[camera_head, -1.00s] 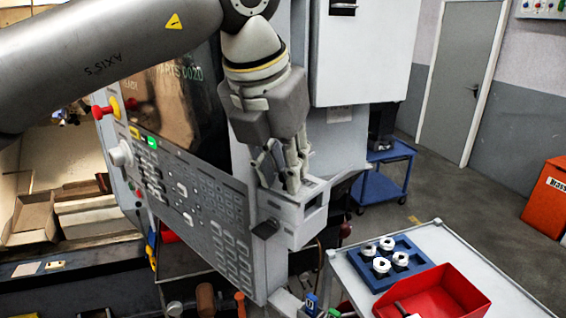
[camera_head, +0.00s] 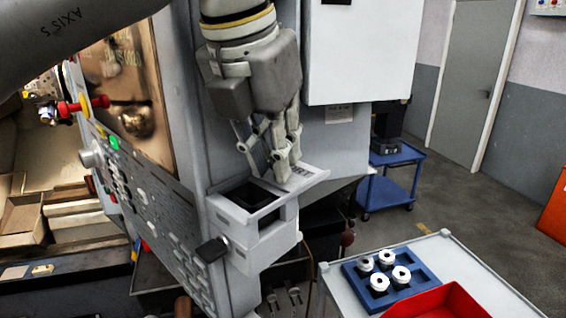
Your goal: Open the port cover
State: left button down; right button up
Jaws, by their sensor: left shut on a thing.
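The port is a grey box (camera_head: 262,248) fixed to the side of the machine's control panel. Its top has a dark square opening (camera_head: 252,196) on the left, and the grey cover plate (camera_head: 312,180) lies at the right of that opening. My left gripper (camera_head: 284,170) points down at the plate, with its fingertips close together on it. The fingers hide the part that they hold. My right gripper is not in view.
A black knob (camera_head: 212,250) sticks out from the box's left front. The control panel (camera_head: 150,205) stands close on the left. A white-topped table (camera_head: 445,255) at lower right holds a blue tray (camera_head: 413,268) with several white-and-metal parts and a red bin (camera_head: 437,300).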

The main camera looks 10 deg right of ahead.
pick_arm(q)
jog(key=shift+s+a+r, duration=0.15)
jog(key=shift+s+a, duration=0.1)
jog(key=shift+a, duration=0.15)
jog(key=c, duration=1.6)
grip_release()
jog(key=shift+s+a, duration=0.15)
jog(key=shift+a, duration=0.15)
jog(key=shift+d, duration=0.2)
jog(key=v, duration=1.2)
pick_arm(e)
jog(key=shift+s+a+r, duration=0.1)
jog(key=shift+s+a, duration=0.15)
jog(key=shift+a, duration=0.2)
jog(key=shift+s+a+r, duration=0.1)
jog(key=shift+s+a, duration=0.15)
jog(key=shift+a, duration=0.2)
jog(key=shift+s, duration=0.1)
